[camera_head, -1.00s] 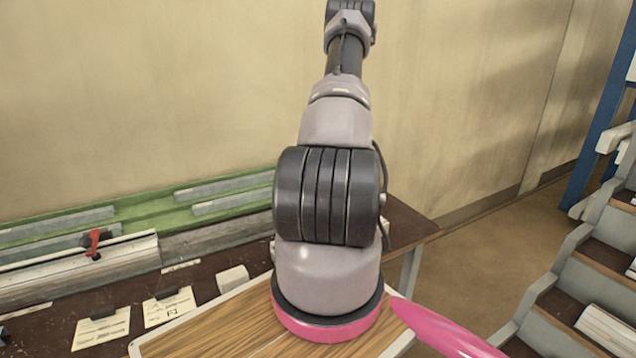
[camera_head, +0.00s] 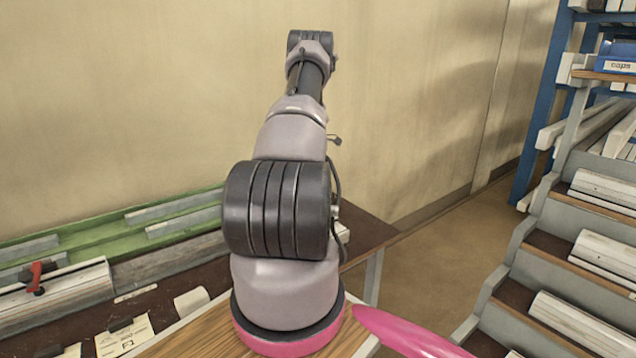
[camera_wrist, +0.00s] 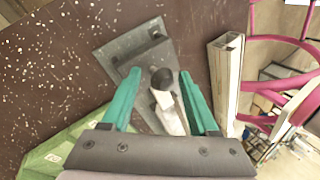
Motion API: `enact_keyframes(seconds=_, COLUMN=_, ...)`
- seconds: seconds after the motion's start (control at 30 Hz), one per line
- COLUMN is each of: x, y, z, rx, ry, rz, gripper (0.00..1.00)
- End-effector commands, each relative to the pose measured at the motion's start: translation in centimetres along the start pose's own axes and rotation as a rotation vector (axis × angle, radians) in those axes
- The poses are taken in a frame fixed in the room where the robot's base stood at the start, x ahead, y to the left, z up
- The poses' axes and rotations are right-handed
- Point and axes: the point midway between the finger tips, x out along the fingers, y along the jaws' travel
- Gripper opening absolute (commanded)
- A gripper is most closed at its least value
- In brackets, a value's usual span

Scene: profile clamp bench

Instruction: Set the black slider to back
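In the wrist view, a round black knob (camera_wrist: 162,78) sits between my gripper's fingertips, at the top of a light bar (camera_wrist: 170,112). I cannot tell for sure whether it is the black slider. Beyond it is a dark grey block on a grey plate (camera_wrist: 112,48). My gripper (camera_wrist: 160,80) has two teal fingers, spread apart with a gap on both sides of the knob. In the head view my arm hides the gripper, and I cannot make out the black slider.
A speckled dark bench top (camera_wrist: 60,65) surrounds the plate. A pale hollow profile (camera_wrist: 226,85) lies right of my fingers. In the head view, a red lever (camera_head: 36,277) sits on a pale profile beside a green rack (camera_head: 75,240). Stepped shelving (camera_head: 545,250) stands at right.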

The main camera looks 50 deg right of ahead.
Motion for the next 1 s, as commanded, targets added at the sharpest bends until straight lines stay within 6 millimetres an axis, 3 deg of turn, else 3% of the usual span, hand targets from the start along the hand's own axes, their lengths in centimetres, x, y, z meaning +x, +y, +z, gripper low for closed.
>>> enact_keyframes(seconds=0.3, x=0.2, y=-0.1, z=-0.2, rx=-0.001, ry=0.004, rz=-0.007, gripper=0.68)
enact_keyframes(seconds=0.43, x=-0.7, y=-0.1, z=-0.2, rx=-0.001, ry=0.004, rz=-0.006, gripper=0.68)
enact_keyframes(seconds=0.8, x=-7.7, y=0.1, z=-0.2, rx=0.001, ry=0.002, rz=-0.004, gripper=0.68)
enact_keyframes(seconds=1.0, x=-10.1, y=0.0, z=-0.1, rx=0.000, ry=0.003, rz=-0.006, gripper=0.68)
